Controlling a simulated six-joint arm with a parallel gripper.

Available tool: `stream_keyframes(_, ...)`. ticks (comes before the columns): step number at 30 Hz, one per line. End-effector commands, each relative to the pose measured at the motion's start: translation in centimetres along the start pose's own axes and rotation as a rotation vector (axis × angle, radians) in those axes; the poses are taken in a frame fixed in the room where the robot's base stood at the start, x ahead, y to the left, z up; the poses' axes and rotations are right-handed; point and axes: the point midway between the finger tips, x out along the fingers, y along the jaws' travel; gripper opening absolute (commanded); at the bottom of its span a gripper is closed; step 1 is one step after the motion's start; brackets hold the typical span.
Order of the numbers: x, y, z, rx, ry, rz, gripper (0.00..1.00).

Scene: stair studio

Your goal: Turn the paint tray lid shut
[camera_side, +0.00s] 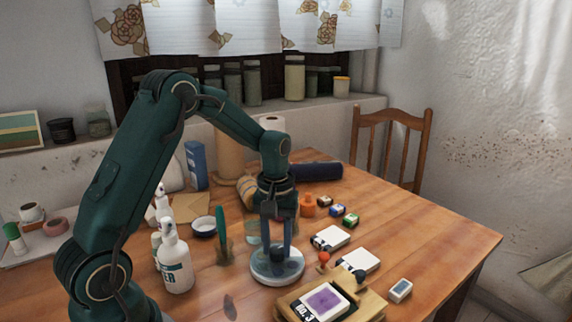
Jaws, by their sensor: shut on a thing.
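The paint tray (262,278) is a round, pale grey, low dish on the table, in front of the middle. A dark knob (277,257) stands up at the centre of its round top, which I take to be the lid. My gripper (278,252) points straight down over it, its two fingers shut on the knob. The fingers hide part of the knob and of the lid's far side. I cannot tell how far the lid is turned.
A wooden stamp box with a purple pad (325,301) stands close at the front right. White pads (330,238) and small ink bottles lie to the right. A white spray bottle (175,262) and a green upright piece (221,234) stand to the left. The right table corner is clear.

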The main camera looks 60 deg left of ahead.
Motion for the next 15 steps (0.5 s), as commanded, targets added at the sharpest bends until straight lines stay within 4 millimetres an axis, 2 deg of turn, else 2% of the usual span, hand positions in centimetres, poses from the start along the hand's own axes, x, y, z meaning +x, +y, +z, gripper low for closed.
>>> stream_keyframes(14, -0.11, 0.00, 0.01, -0.016, 0.000, 0.000, 0.00)
stream_keyframes(15, -0.11, 0.00, 0.02, -0.015, 0.000, 0.000, 0.43)
